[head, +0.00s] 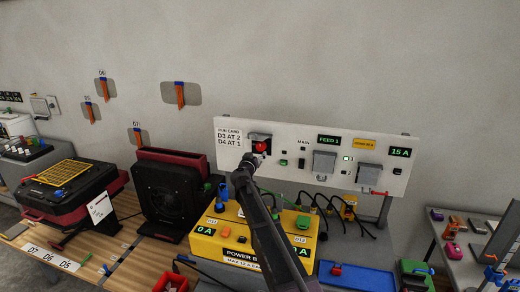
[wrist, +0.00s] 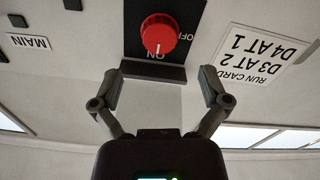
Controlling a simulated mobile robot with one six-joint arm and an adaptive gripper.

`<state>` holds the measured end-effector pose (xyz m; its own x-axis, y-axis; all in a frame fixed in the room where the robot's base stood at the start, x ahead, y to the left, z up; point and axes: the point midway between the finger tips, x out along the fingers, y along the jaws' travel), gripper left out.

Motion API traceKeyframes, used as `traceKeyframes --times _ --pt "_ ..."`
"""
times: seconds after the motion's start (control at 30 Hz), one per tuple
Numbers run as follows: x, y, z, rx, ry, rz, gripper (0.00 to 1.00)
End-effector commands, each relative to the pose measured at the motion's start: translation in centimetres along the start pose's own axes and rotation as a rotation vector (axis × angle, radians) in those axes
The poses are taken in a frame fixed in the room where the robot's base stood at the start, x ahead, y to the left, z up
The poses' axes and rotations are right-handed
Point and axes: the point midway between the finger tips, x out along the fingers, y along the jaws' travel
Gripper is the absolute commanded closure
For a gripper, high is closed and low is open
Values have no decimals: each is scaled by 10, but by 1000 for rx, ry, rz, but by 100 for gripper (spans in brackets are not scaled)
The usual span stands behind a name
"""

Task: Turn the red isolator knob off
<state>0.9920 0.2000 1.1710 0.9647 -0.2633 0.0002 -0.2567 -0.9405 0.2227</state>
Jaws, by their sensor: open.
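The red isolator knob (head: 261,146) sits on a dark plate at the left part of the white panel (head: 230,163). In the wrist view the knob (wrist: 158,34) is round and red, with a white line that points to the word ON on its dark plate (wrist: 133,9). The word OFF shows to its right, partly hidden by the knob. My gripper (wrist: 160,82) is open and empty, its two fingers apart, just short of the knob and not touching it. In the head view my gripper (head: 252,160) is at the knob's lower left.
The panel also holds grey covers (head: 324,161), small switches, a green FEED 1 label (head: 328,139) and a 15 A display (head: 400,152). A yellow power box (head: 245,233) with plugs and cables stands below. A black fan (head: 170,195) stands to the left.

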Motion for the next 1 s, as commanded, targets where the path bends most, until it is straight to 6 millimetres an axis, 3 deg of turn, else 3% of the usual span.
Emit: traceKeyframes --times 0.1,0.4,0.9,0.93,1.0 --pt "22 -1 0 0 0 2 5" --pt "57 0 0 0 0 1 5" --pt "66 0 0 0 0 0 5" --pt "66 0 0 0 0 0 8" --pt "66 0 0 0 0 0 28"
